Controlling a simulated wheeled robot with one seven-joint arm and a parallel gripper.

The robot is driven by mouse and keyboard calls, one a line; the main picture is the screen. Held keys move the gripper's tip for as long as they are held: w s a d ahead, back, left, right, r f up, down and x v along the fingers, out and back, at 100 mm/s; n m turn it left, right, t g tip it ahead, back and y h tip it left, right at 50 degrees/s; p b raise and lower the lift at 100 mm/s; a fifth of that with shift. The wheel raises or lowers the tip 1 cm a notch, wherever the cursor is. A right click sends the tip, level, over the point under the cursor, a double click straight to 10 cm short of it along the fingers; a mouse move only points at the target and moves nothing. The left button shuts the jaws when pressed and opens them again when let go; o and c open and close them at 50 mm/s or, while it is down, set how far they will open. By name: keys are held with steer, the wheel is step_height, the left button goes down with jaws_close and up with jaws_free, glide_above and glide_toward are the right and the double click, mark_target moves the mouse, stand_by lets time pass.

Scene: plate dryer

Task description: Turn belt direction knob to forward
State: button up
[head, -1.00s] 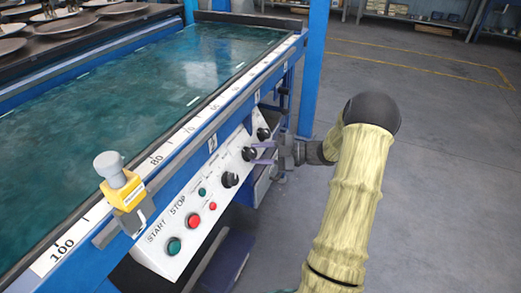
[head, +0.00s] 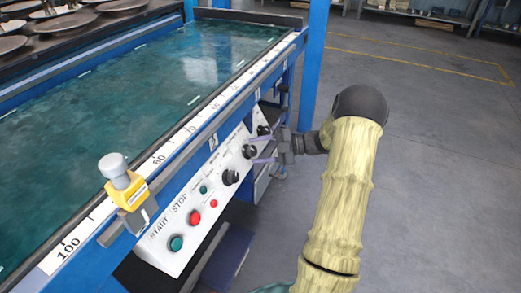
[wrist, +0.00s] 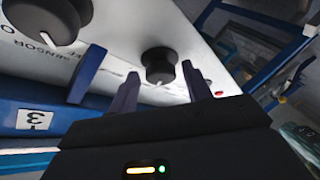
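The sloped white control panel (head: 212,186) on the dryer's side carries several black knobs in a row. My gripper (head: 261,149) is open at the middle knob (head: 249,151), its fingers pointing at the panel. In the wrist view, this small black knob (wrist: 160,66) lies between the open fingers of my gripper (wrist: 142,72), with visible space on both sides. Another black knob (wrist: 45,18), beside a "SENSOR" label, is at the upper left. I cannot read which knob is for belt direction, nor its setting.
A green START button (head: 176,243) and a red STOP button (head: 195,217) are at the panel's near end. A yellow sensor block (head: 127,190) stands on the rail above. A blue post (head: 313,70) rises behind my gripper. The floor (head: 430,190) at right is clear.

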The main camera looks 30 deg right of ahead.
steer(key=shift+d, duration=0.1)
steer(key=p+v, duration=0.5)
steer(key=v, duration=1.2)
steer(key=shift+d, duration=0.15)
